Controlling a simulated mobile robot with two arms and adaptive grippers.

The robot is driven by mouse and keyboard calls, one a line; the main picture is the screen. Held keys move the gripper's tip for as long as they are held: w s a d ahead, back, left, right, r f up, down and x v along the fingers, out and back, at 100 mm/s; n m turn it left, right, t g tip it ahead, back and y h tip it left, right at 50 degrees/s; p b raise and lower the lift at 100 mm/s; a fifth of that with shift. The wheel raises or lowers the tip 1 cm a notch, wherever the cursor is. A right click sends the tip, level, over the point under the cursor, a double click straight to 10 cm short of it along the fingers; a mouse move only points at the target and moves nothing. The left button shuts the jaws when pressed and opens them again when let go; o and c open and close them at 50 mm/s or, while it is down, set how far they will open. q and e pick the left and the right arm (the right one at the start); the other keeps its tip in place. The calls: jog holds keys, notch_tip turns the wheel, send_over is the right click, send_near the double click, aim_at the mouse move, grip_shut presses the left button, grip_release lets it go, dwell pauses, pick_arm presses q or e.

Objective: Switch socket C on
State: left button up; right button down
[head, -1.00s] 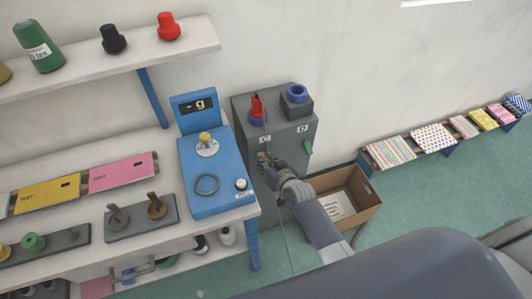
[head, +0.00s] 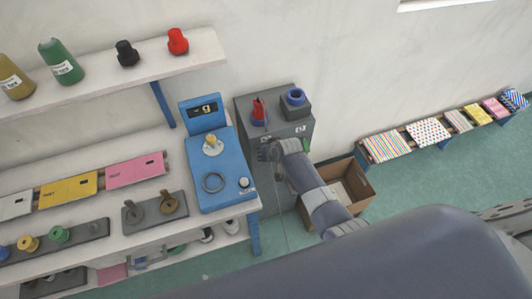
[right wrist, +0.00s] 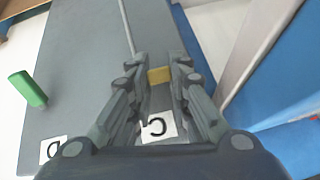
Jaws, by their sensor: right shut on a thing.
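The grey cabinet (head: 284,128) stands right of the workbench and bears the labels C and D. In the right wrist view, label C (right wrist: 158,128) lies between my fingers and a small yellow switch (right wrist: 159,76) sits between the fingertips. My right gripper (right wrist: 158,68) is shut on the yellow switch. In the head view, the right gripper (head: 268,152) is at the cabinet front just below label C and hides the switch there. A green switch (right wrist: 28,89) sticks out by label D (right wrist: 54,149). My left gripper is not in view.
A red cone (head: 258,110) and a dark block with a blue ring (head: 295,97) sit on the cabinet top. A blue scale (head: 222,175) stands on the bench to the left. A cardboard box (head: 366,183) is on the floor to the right.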

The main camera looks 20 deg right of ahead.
dwell(0.4)
jog(key=c, duration=1.5)
grip_release()
jog(key=shift+v, duration=5.95)
